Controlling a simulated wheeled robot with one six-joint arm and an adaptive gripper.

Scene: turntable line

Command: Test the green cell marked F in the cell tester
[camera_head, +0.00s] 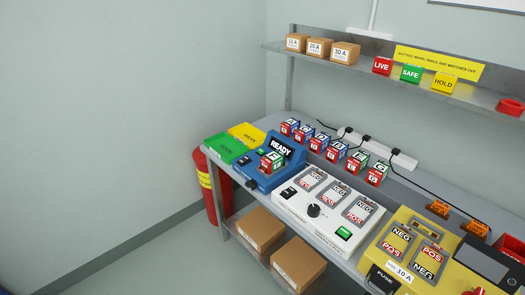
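The blue cell tester (256,181) stands on the left part of the bench, and its dark display reads READY. A cell with a green top and red lower part (272,162) sits upright on the tester, in front of the display. Its letter looks like F but is too small to be sure. A row of similar cells stands behind, several with blue tops and red lower parts (321,142), and two with green tops (377,173) at its right end. My gripper is not in view.
A green mat (222,149) and yellow mat (247,133) lie left of the tester. A white charger-like unit (292,207) with empty bays and a yellow unit (405,268) fill the bench rightwards. A shelf (285,52) overhangs the back. A red extinguisher (204,183) stands left.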

